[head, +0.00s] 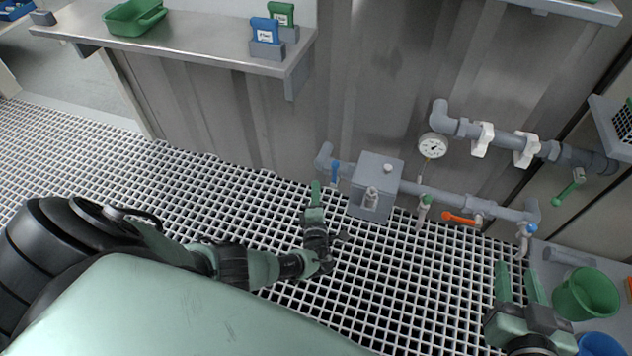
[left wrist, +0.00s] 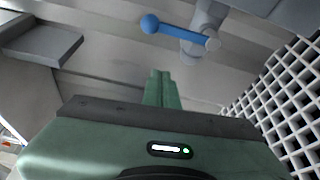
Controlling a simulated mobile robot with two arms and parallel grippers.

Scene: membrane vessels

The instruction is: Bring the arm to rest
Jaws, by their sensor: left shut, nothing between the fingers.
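My left gripper (head: 315,190) is in the middle of the head view, above the grating floor. Its green fingers are together with nothing between them, pointing towards the wall pipework. In the left wrist view the closed fingers (left wrist: 160,88) are seen too, below and apart from a blue-handled valve (left wrist: 178,30). My right gripper (head: 517,284) is at the lower right of the head view, its two green fingers spread apart and nothing seen between them.
A pipe run with a grey box (head: 375,185), a blue handle (head: 334,172), an orange handle (head: 459,218) and a gauge (head: 432,146) lines the wall. A green cup (head: 586,293) stands beside my right gripper. A shelf (head: 200,45) is at upper left. The grating floor (head: 80,150) is clear at left.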

